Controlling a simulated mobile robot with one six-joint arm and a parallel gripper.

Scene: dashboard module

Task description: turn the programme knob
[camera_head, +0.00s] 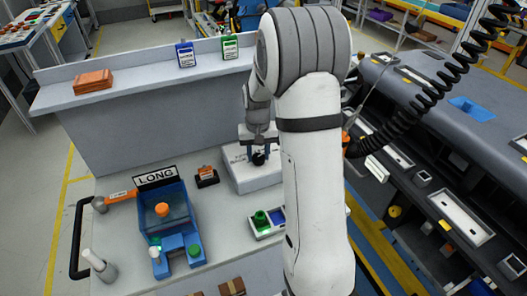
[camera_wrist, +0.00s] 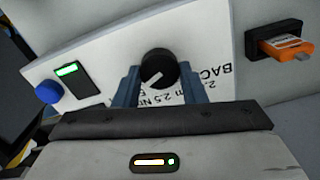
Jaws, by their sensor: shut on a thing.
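The programme knob is a round black knob (camera_wrist: 160,69) with a white pointer line, on a white panel (camera_wrist: 110,62) with printed text, seen in the wrist view. In the head view the knob (camera_head: 258,158) shows small and dark on top of the white box (camera_head: 262,178). My gripper (camera_wrist: 159,88) has its two blue fingers on either side of the knob and is shut on it. In the head view my gripper (camera_head: 257,145) points down at the box, partly hidden by my arm. The panel also carries a small green-lit display (camera_wrist: 67,70) and a blue button (camera_wrist: 48,92).
An orange item in a black holder (camera_wrist: 284,45) sits beside the panel. A blue tray (camera_head: 175,215) and a sign reading LONG (camera_head: 157,178) stand to the left on the bench. A unit with a green knob (camera_head: 260,220) is close in front. A raised shelf (camera_head: 135,78) runs behind.

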